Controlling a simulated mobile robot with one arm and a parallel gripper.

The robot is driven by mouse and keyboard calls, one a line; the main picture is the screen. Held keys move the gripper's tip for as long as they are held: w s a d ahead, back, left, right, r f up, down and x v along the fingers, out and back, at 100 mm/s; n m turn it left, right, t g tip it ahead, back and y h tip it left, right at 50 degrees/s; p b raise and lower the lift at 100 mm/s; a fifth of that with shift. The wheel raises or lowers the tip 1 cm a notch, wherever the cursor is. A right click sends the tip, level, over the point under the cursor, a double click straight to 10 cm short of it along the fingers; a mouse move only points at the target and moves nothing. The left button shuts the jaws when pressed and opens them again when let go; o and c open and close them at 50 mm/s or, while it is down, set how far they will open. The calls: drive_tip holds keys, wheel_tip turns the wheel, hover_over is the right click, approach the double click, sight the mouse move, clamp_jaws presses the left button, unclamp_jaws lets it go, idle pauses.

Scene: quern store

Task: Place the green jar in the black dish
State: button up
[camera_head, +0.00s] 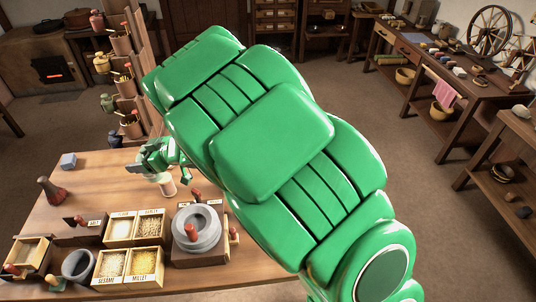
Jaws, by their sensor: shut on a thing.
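A small olive-green jar (107,103) sits on the rack at the left, between a yellow jar above and a blue-grey jar below. My gripper (158,166) is over the back of the wooden table, to the right of the rack. It is small in view and partly hidden by my large green arm. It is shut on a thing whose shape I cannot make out. A pale cylinder (167,185) shows just below it; I cannot tell whether it is held or stands on the table. I cannot pick out a clearly black dish; a dark grey bowl (78,264) stands at the table's front left.
The rack (150,80) rises behind. The table's middle left is fairly clear. My arm hides much of the centre.

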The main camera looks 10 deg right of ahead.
drive_tip(key=w+d+m+t+h, duration=0.2)
drive_tip(key=w+d, duration=0.1)
drive_tip(key=d, duration=1.1)
drive_tip(key=w+d+m+t+h, duration=0.1)
drive_tip(key=w+d+m+t, duration=0.15)
drive_tip(key=d, duration=1.15)
drive_tip(key=w+d+m+t+h, duration=0.2)
drive_tip(key=d+m, duration=0.1)
drive_tip(key=d, duration=1)
drive_tip(key=shift+w+d+f, duration=0.1)
drive_tip(key=shift+w+f, duration=2.2)
drive_tip(key=shift+f, duration=0.7)
drive_tip(key=shift+w+a+f, duration=0.1)
drive_tip(key=shift+w+f, duration=2.25)
drive_tip(key=shift+f, duration=0.65)
drive_tip(key=shift+w+d+f, duration=0.1)
drive_tip(key=shift+w+f, duration=2.2)
drive_tip(key=shift+f, duration=0.7)
drive_tip(key=shift+f, duration=0.1)
drive_tip(key=o, duration=1.3)
